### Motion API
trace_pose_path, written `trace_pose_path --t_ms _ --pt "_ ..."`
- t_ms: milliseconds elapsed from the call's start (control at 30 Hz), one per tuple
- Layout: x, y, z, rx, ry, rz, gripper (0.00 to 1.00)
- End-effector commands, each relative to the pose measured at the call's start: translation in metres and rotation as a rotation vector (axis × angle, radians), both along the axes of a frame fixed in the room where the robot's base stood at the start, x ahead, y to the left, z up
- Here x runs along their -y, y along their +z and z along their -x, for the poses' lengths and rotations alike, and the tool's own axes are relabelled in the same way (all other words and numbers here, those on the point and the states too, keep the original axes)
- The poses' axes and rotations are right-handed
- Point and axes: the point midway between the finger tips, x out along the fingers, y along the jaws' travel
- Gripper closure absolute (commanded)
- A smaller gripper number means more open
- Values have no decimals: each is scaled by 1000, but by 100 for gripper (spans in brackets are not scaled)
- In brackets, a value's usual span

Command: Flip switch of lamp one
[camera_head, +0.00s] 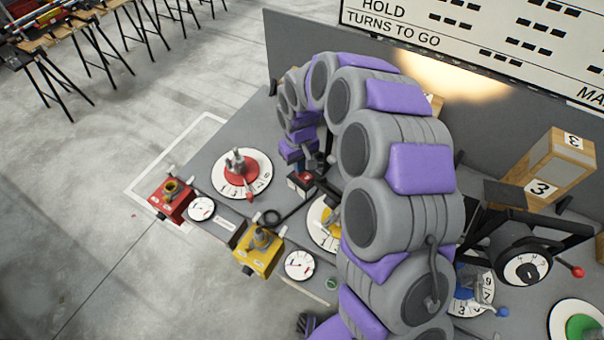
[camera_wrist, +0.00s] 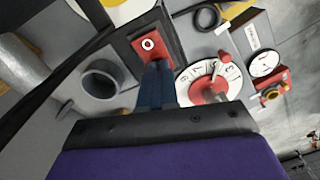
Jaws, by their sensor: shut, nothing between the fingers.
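A small box with a red top plate (camera_head: 306,178) sits on the grey table; this may be the switch of lamp one, but its label is too small to read. In the wrist view the red plate (camera_wrist: 146,34) carries a white ring with a dark centre. My gripper (camera_wrist: 157,66) is shut and empty, with its tips at the lower edge of the plate. I cannot tell whether they touch it. In the head view my gripper (camera_head: 318,162) is small and partly hidden beside the box. No lamp is clearly identifiable.
A red lever dial (camera_head: 240,172) stands left of the box, with a red valve box (camera_head: 172,197) and a yellow valve box (camera_head: 259,250) near the table edge. A grey pipe opening (camera_wrist: 102,82) is close to my gripper. A tall panel (camera_head: 290,50) stands behind.

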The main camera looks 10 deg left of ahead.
Motion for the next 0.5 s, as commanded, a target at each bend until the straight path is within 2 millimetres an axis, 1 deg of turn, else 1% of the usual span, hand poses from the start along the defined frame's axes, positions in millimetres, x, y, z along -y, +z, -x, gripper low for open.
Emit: trace_pose_path --t_ms 233,500 --pt "0 3 0 -1 0 1 100" --pt "1 21 1 -2 -1 1 100"
